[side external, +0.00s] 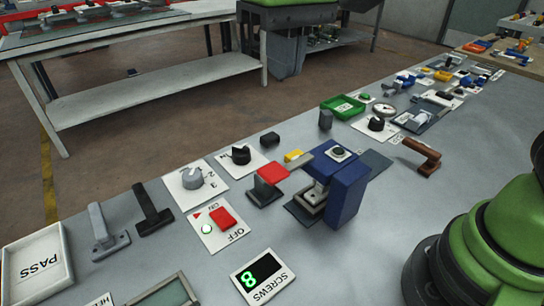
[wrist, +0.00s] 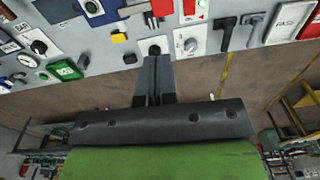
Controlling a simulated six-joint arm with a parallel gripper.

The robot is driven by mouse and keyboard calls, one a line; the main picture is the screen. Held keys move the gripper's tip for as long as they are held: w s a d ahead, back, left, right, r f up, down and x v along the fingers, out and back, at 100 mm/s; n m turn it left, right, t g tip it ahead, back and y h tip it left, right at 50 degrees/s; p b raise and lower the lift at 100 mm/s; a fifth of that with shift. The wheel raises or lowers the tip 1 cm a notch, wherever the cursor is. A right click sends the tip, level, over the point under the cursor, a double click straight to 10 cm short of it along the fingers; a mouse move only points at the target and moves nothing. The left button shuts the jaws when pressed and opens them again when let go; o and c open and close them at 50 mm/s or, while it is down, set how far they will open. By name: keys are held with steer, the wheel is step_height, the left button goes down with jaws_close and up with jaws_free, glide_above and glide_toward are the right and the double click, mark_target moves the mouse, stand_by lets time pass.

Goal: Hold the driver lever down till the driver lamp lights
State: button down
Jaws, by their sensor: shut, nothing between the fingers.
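The driver lever has a red pad (side external: 273,172) on a dark post, in front of the blue driver housing (side external: 347,193). A round dark lamp (side external: 339,152) on top of the housing looks unlit. In the wrist view the red pad (wrist: 162,6) is at the top edge, partly cut off. My gripper (side external: 284,76) hangs high in the side view, apart from the lever and seemingly beyond the panel's far edge. In the wrist view my gripper (wrist: 153,58) has its fingers together, with nothing between them. I cannot tell its exact height.
A black knob (side external: 240,154), a grey knob (side external: 191,178), a yellow block (side external: 293,156) and a red ON/OFF switch (side external: 222,217) surround the lever. The SCREWS display (side external: 263,274) reads 8. The air around my gripper looks clear.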

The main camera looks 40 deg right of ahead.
mark_target(267, 174)
steer(key=shift+w+a+f, duration=0.4)
steer(key=shift+a+f, duration=0.15)
steer(key=shift+a, duration=0.1)
steer(key=shift+f, duration=0.1)
step_height(267, 174, down, 14)
steer(key=shift+r, duration=0.1)
steer(key=shift+h, duration=0.3)
steer(key=f+h, duration=0.2)
steer(key=shift+a+f+h, duration=0.2)
steer(key=shift+a+h, duration=0.1)
steer(key=shift+a, duration=0.05)
steer(key=shift+f, duration=0.55)
stand_by(0.9)
